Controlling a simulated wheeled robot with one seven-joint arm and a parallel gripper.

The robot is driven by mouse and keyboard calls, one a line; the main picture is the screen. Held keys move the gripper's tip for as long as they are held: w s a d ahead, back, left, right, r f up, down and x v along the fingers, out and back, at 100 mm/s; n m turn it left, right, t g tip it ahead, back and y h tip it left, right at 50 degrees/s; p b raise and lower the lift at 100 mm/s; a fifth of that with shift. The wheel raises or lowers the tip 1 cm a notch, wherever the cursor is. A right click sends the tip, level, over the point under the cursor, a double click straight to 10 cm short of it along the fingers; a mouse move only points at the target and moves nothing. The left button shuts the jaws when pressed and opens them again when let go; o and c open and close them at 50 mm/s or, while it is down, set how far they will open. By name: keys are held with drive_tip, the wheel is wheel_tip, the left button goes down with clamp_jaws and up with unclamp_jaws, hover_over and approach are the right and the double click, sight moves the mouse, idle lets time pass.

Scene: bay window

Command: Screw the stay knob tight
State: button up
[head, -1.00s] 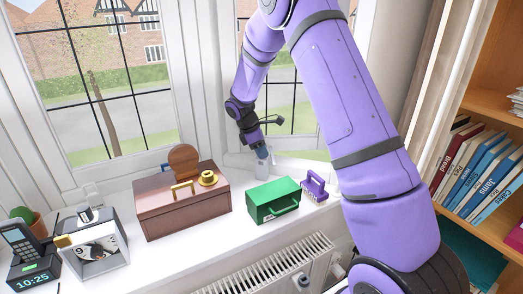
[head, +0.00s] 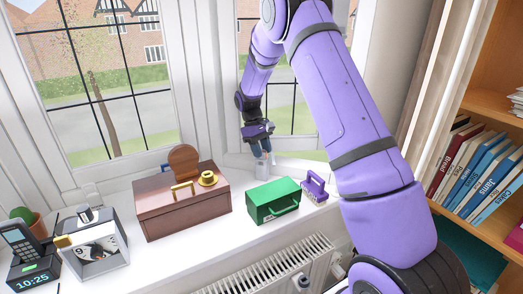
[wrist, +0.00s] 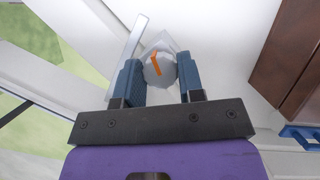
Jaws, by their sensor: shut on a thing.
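The stay knob (wrist: 160,72) is a round grey knob with an orange stripe, seen in the wrist view between my two blue fingers. It sits over a pale angular bracket (wrist: 165,40), with a light grey bar (wrist: 128,52) running beside it. My gripper (wrist: 161,82) is shut on the knob, one finger on each side. In the head view my gripper (head: 262,155) points down at the sill by the right-hand window, and its fingers mostly hide the knob. How tight the knob is cannot be seen.
A brown box (head: 155,214) with a brass-coloured handle stands left of my gripper. A green box (head: 267,211) and a purple hole punch (head: 314,186) stand in front and to the right. A clock (head: 98,247) and a phone (head: 22,240) are far left. Bare sill (head: 215,238) lies in front.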

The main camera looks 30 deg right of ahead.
drive_tip(key=m+y, duration=0.1)
drive_tip(key=m, duration=0.2)
drive_tip(key=m+y, duration=0.2)
drive_tip(key=m, duration=0.2)
drive_tip(key=shift+d, duration=0.15)
drive_tip(key=m+t+y, duration=0.1)
drive_tip(key=m, duration=0.2)
drive_tip(key=m+t, duration=0.1)
drive_tip(key=m, duration=0.3)
drive_tip(key=shift+y, duration=0.4)
drive_tip(key=o, duration=0.9)
